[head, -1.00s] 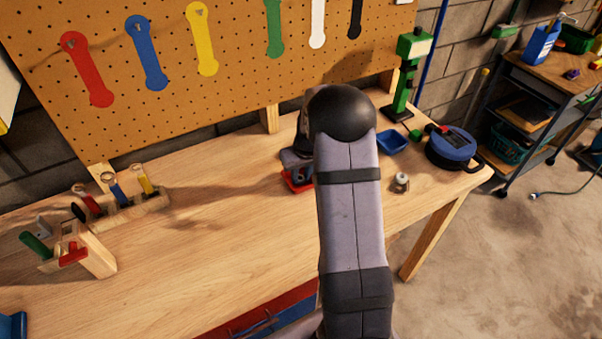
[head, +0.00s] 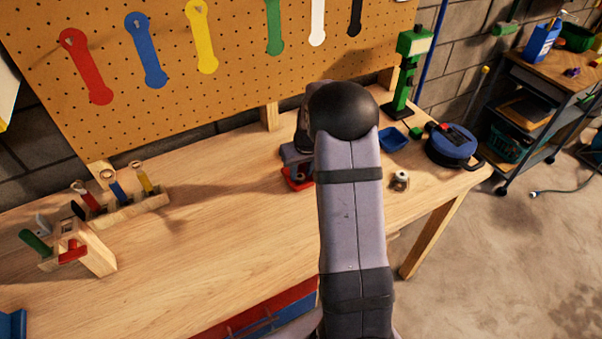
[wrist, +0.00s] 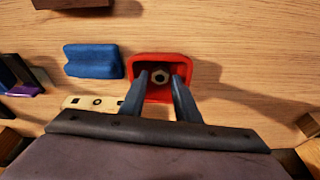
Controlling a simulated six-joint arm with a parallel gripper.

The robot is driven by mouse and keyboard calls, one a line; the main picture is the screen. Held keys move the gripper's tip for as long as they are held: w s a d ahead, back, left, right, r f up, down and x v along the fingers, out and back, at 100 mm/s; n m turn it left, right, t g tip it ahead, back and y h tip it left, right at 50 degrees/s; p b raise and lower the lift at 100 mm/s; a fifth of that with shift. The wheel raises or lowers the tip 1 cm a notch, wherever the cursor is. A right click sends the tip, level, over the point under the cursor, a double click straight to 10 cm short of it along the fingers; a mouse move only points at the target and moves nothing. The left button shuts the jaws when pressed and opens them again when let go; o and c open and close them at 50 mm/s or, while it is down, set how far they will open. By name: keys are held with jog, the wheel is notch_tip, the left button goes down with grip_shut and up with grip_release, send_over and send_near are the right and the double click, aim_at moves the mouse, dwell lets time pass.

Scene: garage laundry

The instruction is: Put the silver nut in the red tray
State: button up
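The red tray (wrist: 160,57) lies on the wooden bench, ahead of my gripper in the wrist view. In the head view, only part of the red tray (head: 299,184) shows beside my arm. The silver nut (wrist: 160,77) appears inside the tray, near its middle. My gripper (wrist: 159,80) is open, with its two blue-grey fingers apart and their tips over the tray. The nut shows between the fingertips, with gaps on both sides. In the head view, my arm hides most of this area, and I cannot make out the nut.
A blue object (wrist: 92,61) and a pale strip with holes (wrist: 90,102) lie left of the tray. A blue tray (head: 393,138), a small round object (head: 400,181) and a blue reel (head: 452,146) stand on the right. The bench's left middle is clear.

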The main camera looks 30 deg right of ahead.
jog(key=b+v, duration=0.2)
jog(key=v, duration=0.9)
jog(key=shift+s+a, duration=0.1)
jog(key=shift+s, duration=0.05)
jog(key=s+a+f+g, duration=0.1)
jog(key=s+a+f, duration=0.2)
jog(key=s+a, duration=0.5)
jog(key=s+a+f+n+g, duration=0.1)
jog(key=s+a+f, duration=0.3)
jog(key=s+a, duration=0.5)
jog(key=s+g, duration=0.1)
jog(key=s, duration=0.5)
jog(key=shift+a+n, duration=0.15)
jog(key=shift+n, duration=0.15)
jog(key=shift+o, duration=0.7)
